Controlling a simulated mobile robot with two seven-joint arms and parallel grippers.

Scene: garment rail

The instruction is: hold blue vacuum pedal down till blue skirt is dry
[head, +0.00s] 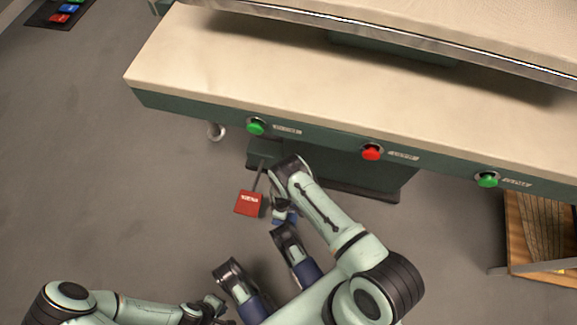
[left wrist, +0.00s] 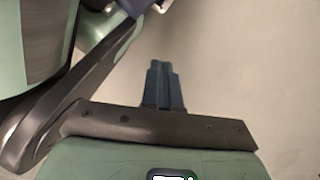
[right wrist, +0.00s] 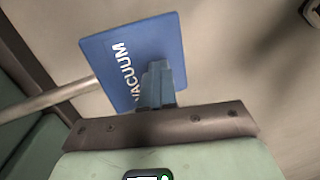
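The blue pedal, lettered VACUUM, fills the middle of the right wrist view (right wrist: 105,62); in the head view only a sliver of blue shows beneath my right arm. My right gripper (right wrist: 157,68) has its fingers together, with nothing between them. Its fingertips overlap the blue pedal's face; whether they touch or press it I cannot tell. My left gripper (head: 216,302) is low in the head view, away from the pedals. In the left wrist view its fingers (left wrist: 163,72) are together and empty over bare floor. No blue skirt is in view.
A red pedal (head: 249,203) is just left of the right gripper. The press table (head: 230,75) overhangs the pedals, with green (head: 256,127) and red (head: 372,152) buttons on its front. A wooden crate (head: 537,228) stands at right.

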